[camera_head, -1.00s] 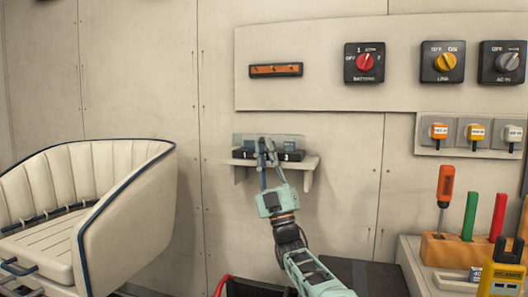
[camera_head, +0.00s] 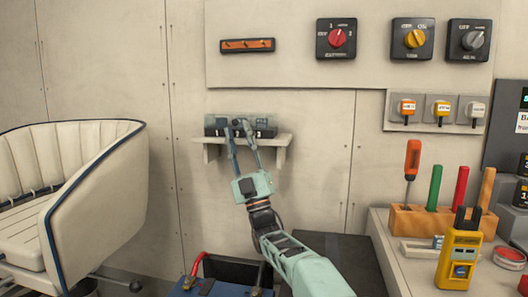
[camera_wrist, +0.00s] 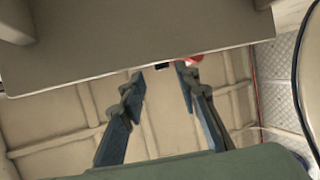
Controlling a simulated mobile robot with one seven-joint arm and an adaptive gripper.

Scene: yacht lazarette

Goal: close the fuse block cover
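The fuse block (camera_head: 265,132) is a dark, low box on a small wall shelf. Its cover (camera_head: 218,121) is a see-through grey panel along the block's upper part; its exact tilt is hard to tell. My gripper (camera_head: 239,127) is in front of the block's left and middle part, its two fingers pointing up and hiding some of it. In the wrist view my gripper (camera_wrist: 161,75) is open, with an empty gap between the fingertips. The fuse block cannot be made out there. Whether a finger touches the cover cannot be told.
The shelf (camera_head: 284,140) juts from the wall. Rotary switches (camera_head: 337,39) are on a panel above right. A counter with a tool holder (camera_head: 440,221) is at right, a white seat (camera_head: 85,195) at left. A battery box (camera_head: 222,288) stands below.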

